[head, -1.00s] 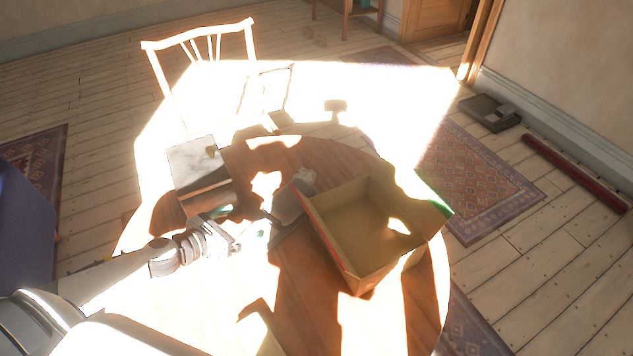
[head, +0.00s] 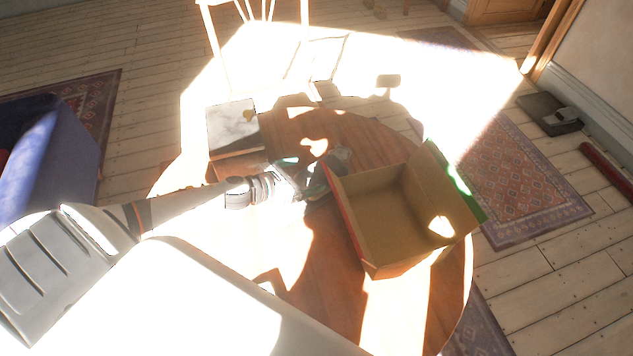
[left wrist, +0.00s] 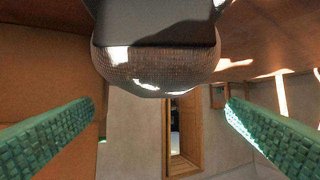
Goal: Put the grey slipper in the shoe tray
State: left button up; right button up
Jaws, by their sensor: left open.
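The grey slipper (head: 341,157) lies on the round wooden table, left of an open cardboard box. In the left wrist view its woven grey body (left wrist: 155,65) and dark flat sole fill the top middle. My left gripper (head: 308,180) is at the slipper in the head view. In the left wrist view its green-padded fingers (left wrist: 165,108) are open, one to each side below the slipper, with nothing held. The dark shoe tray (head: 540,120) is on the floor by the right wall, with a grey item (head: 566,115) in it. My right gripper is not in view.
The open cardboard box (head: 385,215) stands right beside the slipper on the table (head: 310,285). A grey-and-white box (head: 232,125) stands to the left. A white chair (head: 255,15) is behind. A patterned rug (head: 520,180) lies before the tray. Strong sunlight washes out parts.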

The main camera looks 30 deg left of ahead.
aim_at(317, 173)
pick_arm(q)
jog(key=shift+f+x, duration=0.15)
jog(key=shift+x, duration=1.15)
jog(key=shift+f+x, duration=0.2)
jog(key=shift+x, duration=1.1)
jog(key=shift+s+d, duration=0.1)
jog(key=shift+s, duration=0.1)
jog(key=shift+c, duration=0.6)
jog(key=c, duration=0.8)
jog(key=shift+o, duration=0.2)
jog(key=shift+r, duration=0.15)
